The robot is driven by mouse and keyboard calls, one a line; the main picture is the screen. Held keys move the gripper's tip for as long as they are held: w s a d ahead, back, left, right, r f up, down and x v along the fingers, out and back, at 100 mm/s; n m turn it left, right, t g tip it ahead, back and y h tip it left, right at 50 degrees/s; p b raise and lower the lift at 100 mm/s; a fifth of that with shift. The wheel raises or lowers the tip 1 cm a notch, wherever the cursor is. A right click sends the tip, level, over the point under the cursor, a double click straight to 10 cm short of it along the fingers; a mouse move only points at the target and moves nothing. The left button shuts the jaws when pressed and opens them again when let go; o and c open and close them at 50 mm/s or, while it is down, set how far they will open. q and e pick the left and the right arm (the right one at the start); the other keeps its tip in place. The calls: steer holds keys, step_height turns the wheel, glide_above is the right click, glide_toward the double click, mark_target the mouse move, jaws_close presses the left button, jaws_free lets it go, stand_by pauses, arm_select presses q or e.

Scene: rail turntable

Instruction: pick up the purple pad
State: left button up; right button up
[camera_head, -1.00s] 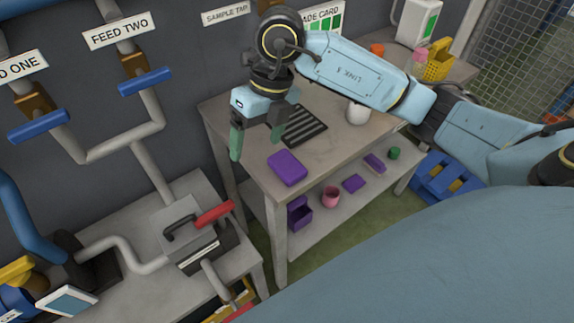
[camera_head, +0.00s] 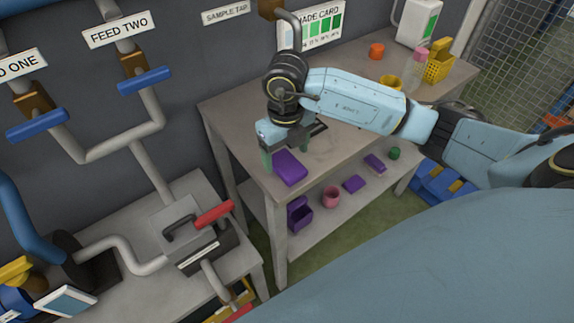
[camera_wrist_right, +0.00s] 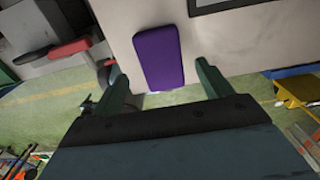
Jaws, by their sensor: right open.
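The purple pad (camera_head: 289,168) lies flat at the near left corner of the grey table's top. It also shows in the right wrist view (camera_wrist_right: 158,58), ahead of the fingertips and between their lines. My right gripper (camera_head: 286,154) is open, with its green fingers pointing down just behind the pad. In the wrist view the open right gripper (camera_wrist_right: 163,80) has one finger on each side of the pad's near end, with nothing held. I cannot tell its exact height above the table. My left gripper is not in view.
The table (camera_head: 350,165) has a lower shelf with a purple bin (camera_head: 299,214), a pink cup (camera_head: 331,197) and smaller purple pieces. A yellow basket (camera_head: 439,66) and orange cup (camera_head: 376,51) stand at the back right. A pipe bench (camera_head: 225,265) stands left.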

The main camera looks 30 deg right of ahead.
mark_target(287, 163)
step_height(287, 163, down, 3)
steer(key=shift+d+f, duration=0.1)
steer(key=shift+c, duration=0.2)
steer(key=c, duration=1)
step_height(287, 163, up, 10)
steer(key=shift+r, duration=0.1)
